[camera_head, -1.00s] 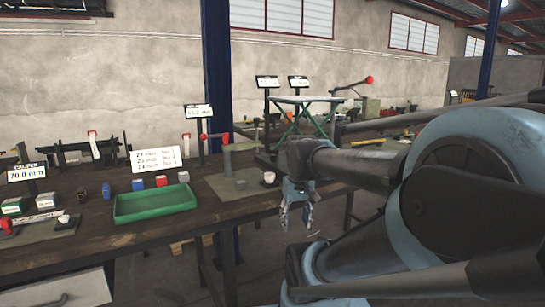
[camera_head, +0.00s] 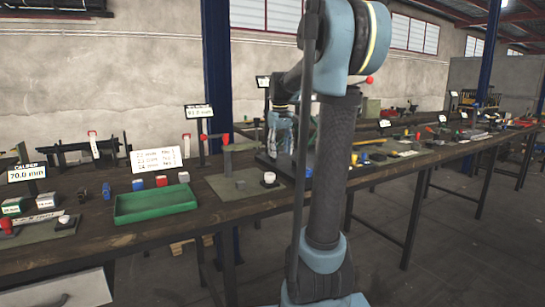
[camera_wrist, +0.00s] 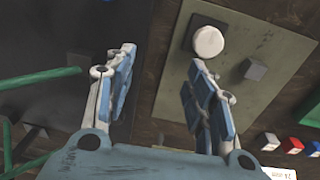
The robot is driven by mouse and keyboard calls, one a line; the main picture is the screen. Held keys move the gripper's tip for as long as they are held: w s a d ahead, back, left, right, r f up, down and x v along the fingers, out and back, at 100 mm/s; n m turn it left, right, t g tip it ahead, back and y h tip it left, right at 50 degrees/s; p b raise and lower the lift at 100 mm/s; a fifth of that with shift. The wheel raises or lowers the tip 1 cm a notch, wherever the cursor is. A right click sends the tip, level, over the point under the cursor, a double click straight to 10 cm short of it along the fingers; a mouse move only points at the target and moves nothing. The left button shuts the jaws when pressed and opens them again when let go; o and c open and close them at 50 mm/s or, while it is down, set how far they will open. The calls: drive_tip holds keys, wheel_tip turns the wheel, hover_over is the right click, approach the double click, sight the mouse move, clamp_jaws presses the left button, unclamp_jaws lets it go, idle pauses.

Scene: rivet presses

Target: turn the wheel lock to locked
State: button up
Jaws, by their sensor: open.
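I cannot make out a wheel lock for sure in either view. My gripper (camera_head: 281,132) hangs down at the far side of the workbench, right of the press with the red handle (camera_head: 225,139). In the wrist view my gripper (camera_wrist: 160,68) has its two fingers apart, with nothing between them. Beyond the right finger lies a grey-green base plate (camera_wrist: 268,50) bearing a round white knob (camera_wrist: 208,41) and a small grey block (camera_wrist: 255,70). Green bars (camera_wrist: 40,78) show at the left of the wrist view. My arm hides part of the bench behind it.
A wooden workbench (camera_head: 95,250) runs across the left, with a green tray (camera_head: 155,204), small coloured blocks and display signs. A second bench (camera_head: 410,158) with many tools runs to the right. A blue post (camera_head: 217,70) stands behind. Open floor (camera_head: 430,250) lies at lower right.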

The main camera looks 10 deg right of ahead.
drive_tip(key=shift+n+g, duration=0.4)
drive_tip(key=shift+n, duration=0.4)
drive_tip(key=w, duration=1.6)
drive_tip(key=shift+w+a+r, duration=0.25)
drive_tip(key=shift+w, duration=0.15)
drive_tip(key=shift+w+f, duration=0.15)
drive_tip(key=shift+w, duration=0.4)
drive_tip(key=shift+d+f, duration=0.15)
drive_tip(key=shift+f, duration=3.55)
drive_tip(key=c, duration=1.1)
